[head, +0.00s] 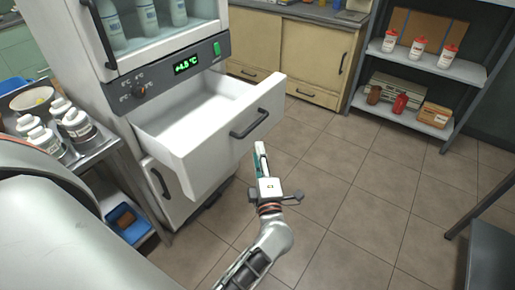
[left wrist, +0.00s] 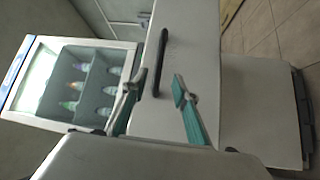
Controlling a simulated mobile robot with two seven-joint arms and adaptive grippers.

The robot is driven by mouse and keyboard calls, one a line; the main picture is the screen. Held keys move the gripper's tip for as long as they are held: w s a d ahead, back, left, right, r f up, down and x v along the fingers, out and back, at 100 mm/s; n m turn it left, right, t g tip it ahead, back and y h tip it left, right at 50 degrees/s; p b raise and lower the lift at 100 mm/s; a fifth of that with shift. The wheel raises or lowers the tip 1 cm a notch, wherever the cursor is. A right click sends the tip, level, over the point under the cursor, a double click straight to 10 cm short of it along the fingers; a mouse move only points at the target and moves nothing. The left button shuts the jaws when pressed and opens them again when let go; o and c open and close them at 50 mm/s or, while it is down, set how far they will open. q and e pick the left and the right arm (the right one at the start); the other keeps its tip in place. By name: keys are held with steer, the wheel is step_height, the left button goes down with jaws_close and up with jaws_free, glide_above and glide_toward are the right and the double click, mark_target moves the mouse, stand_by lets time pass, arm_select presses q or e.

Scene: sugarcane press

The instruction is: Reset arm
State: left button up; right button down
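My left gripper (head: 260,152) shows in the head view in front of the open white drawer (head: 205,145), below and right of its dark handle (head: 250,124). In the left wrist view its two green-padded fingers (left wrist: 157,90) are spread apart with nothing between them. The drawer handle (left wrist: 161,62) appears beyond the fingertips, apart from them. The drawer is pulled out of the white cabinet and looks empty inside. My right gripper is in neither view.
The cabinet has a lit display (head: 187,64) and bottles behind glass above. A metal cart (head: 88,150) with white bottles stands at left. A shelf (head: 425,62) with bottles and boxes stands at back right. A dark table (head: 490,255) is at lower right. The middle floor is clear.

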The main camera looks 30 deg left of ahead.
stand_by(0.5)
